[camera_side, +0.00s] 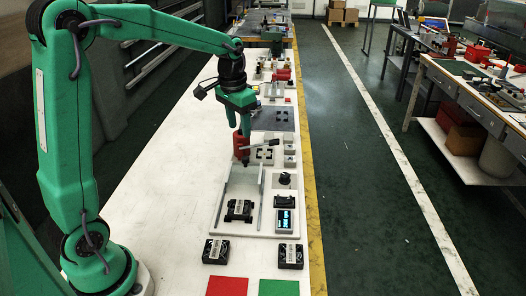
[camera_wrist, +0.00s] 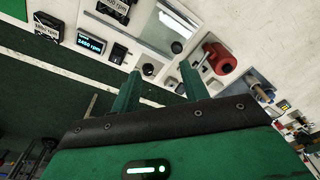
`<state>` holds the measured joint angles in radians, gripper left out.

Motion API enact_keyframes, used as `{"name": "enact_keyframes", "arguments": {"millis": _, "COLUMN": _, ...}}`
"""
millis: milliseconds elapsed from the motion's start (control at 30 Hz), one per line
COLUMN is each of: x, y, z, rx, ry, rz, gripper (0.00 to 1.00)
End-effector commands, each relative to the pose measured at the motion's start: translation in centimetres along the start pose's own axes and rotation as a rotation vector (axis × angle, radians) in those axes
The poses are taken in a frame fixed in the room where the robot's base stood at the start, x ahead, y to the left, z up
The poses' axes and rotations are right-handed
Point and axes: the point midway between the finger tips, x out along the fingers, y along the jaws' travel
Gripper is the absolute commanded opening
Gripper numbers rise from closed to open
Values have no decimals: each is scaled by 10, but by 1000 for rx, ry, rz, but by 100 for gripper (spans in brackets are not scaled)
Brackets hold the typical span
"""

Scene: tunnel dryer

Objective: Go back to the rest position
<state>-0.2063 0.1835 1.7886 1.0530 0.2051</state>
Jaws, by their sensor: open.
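My gripper (camera_side: 241,128) hangs pointing down over the far end of the white fixture (camera_side: 218,225) on the bench. In the wrist view its two green fingers (camera_wrist: 160,86) are spread apart with nothing between them. A red part with a grey lever (camera_side: 241,147) stands just below the fingertips in the side view; I cannot tell from there whether they touch. In the wrist view a red round part (camera_wrist: 220,60) lies beyond the right finger, apart from it. A black device (camera_side: 239,210) sits in the fixture's tray.
A dark knob (camera_side: 285,179) and a lit display (camera_side: 284,221) stand right of the tray. Two black labelled blocks (camera_side: 216,251) (camera_side: 291,255) sit in front, behind a red square (camera_side: 227,286) and a green square (camera_side: 278,288). The bench left of the fixture is clear.

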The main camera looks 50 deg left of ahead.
Motion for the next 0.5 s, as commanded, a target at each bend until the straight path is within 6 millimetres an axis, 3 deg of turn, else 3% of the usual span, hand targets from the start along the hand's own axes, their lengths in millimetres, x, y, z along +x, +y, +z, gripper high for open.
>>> {"name": "enact_keyframes", "arguments": {"millis": 200, "x": -32, "y": 23, "z": 34, "rx": 2, "ry": 72, "rz": -8, "gripper": 45}}
{"name": "enact_keyframes", "arguments": {"millis": 500, "x": -59, "y": 49, "z": 84, "rx": 1, "ry": 165, "rz": -9, "gripper": 45}}
